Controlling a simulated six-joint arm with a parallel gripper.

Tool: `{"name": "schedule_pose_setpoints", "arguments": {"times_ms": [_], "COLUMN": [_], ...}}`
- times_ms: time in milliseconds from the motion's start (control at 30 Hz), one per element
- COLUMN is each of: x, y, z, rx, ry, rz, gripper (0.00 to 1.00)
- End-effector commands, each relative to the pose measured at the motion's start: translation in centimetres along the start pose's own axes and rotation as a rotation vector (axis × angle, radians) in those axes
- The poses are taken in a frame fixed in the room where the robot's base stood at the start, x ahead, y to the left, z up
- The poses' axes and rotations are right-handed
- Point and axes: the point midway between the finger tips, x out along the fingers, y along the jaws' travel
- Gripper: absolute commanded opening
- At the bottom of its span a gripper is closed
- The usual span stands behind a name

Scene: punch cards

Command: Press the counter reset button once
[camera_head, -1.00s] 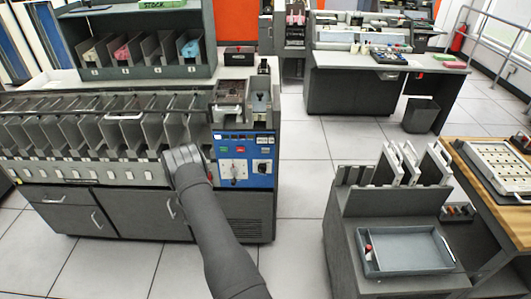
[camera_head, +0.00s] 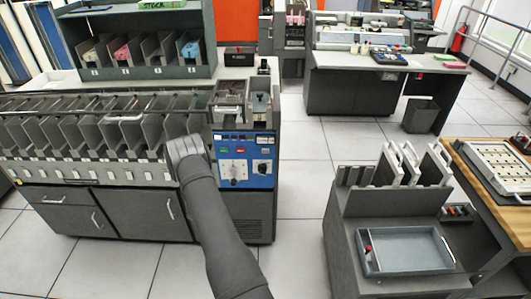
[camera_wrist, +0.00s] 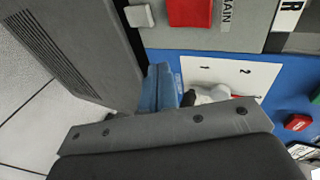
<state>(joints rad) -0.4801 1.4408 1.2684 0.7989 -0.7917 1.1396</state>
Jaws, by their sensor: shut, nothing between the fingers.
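A blue control panel (camera_head: 243,160) fills the right end of the card machine, with small counter windows (camera_head: 236,137) along its top. Below them are a green button (camera_head: 222,150) and a red button (camera_head: 240,150), and a white dial plate (camera_head: 233,173). I cannot tell which part is the counter reset button. My gripper (camera_head: 183,139) is shut and empty, just left of the panel in front of the card pockets.
The row of card pockets (camera_head: 80,135) extends left of my gripper. A grey cart with a blue-grey tray (camera_head: 405,250) stands at right. Open floor (camera_head: 300,215) lies between cart and machine.

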Motion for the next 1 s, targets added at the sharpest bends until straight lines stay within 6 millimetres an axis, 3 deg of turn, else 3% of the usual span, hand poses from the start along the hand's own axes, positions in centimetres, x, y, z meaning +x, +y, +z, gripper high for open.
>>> {"name": "schedule_pose_setpoints", "arguments": {"times_ms": [200,533,733,1000], "x": [-2.4,-8.3,-10.7,-11.2], "y": [-5.4,-10.7,-11.8,-12.0], "z": [-7.9,-19.2,-22.5,-23.1], "rx": [-0.061,-0.183,-0.224,-0.234], "ry": [0.21,0.535,0.636,0.654], "rz": [-0.047,-0.031,-0.006,0.001], "gripper": [0.0,0.0,0.0,0.0]}}
